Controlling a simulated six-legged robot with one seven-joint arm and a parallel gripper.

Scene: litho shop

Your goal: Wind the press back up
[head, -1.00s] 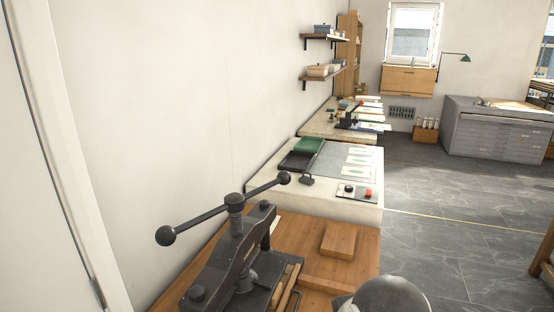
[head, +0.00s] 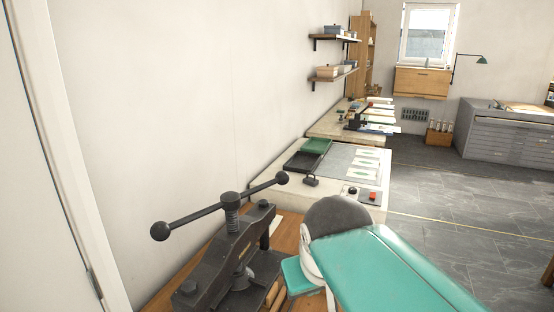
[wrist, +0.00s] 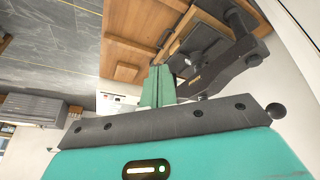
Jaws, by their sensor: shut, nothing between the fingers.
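The black press (head: 222,268) stands on the wooden bench at the lower middle of the head view. Its bar handle (head: 205,211), with a ball knob at each end, crosses the top of an upright threaded screw (head: 232,215). In the wrist view the press (wrist: 232,62) is at the upper right, and a ball knob (wrist: 275,110) shows at the right. My gripper (wrist: 158,72) is shut and empty, its green fingers beside the press in that picture. In the head view my arm is right of the press and hides part of the bench; the fingertips cannot be made out there.
The wooden bench (wrist: 150,20) carries a wooden block (wrist: 126,71). Beyond it, a pale counter (head: 345,190) holds a black tray (head: 301,161), a green tray (head: 316,146) and prints. A white wall is close on the left; grey floor is open at right.

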